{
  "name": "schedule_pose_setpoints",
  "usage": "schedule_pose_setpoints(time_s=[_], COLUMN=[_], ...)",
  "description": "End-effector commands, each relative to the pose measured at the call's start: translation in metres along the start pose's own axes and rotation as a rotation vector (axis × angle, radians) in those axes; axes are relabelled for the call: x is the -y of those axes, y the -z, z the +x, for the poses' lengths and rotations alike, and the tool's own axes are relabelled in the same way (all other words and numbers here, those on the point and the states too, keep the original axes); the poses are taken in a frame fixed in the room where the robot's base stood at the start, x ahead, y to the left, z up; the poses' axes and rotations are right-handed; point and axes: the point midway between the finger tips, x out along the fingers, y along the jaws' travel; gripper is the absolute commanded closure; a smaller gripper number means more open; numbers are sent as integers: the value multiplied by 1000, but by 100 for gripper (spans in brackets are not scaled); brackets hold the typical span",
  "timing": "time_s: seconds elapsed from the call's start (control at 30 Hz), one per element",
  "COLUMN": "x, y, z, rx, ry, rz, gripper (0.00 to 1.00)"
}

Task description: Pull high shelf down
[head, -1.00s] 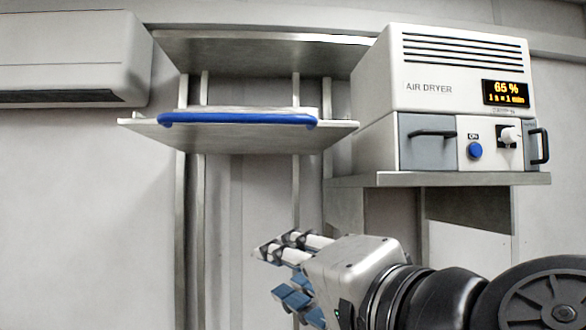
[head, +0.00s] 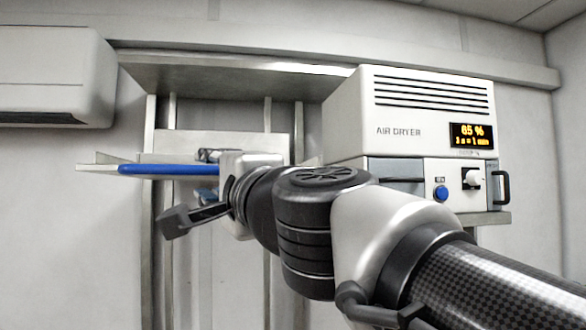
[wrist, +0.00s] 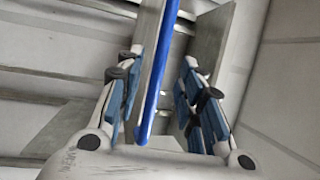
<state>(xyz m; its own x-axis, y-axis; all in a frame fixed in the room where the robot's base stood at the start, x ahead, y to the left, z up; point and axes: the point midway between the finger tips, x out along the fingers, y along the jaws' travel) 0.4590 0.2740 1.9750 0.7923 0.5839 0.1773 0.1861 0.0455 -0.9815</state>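The high shelf (head: 98,162) is a grey metal board seen nearly edge-on at left in the head view, with a blue bar handle (head: 150,170) along its front. My gripper (head: 208,172) is at the right part of the handle, partly hidden by my wrist. In the wrist view, the blue handle (wrist: 165,30) runs between the two blue-padded fingers of my gripper (wrist: 158,66). The fingers are apart, with a visible gap on each side of the handle. The grey shelf board (wrist: 205,50) shows behind the right finger.
A fixed grey shelf (head: 230,72) is above. The white air dryer (head: 425,115) stands to the right on a lower ledge (head: 490,218), close to my arm. A white wall unit (head: 55,75) hangs at left. The wall below the shelf at left is free.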

Motion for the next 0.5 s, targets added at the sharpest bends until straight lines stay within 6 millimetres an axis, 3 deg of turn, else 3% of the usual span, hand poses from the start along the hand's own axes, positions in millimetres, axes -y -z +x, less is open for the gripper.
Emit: schedule_pose_setpoints(time_s=[0.2,0.5], x=[0,1], y=[0,0], z=[44,69], rx=[1,0], ry=[-2,0], rz=[1,0], gripper=[65,65])
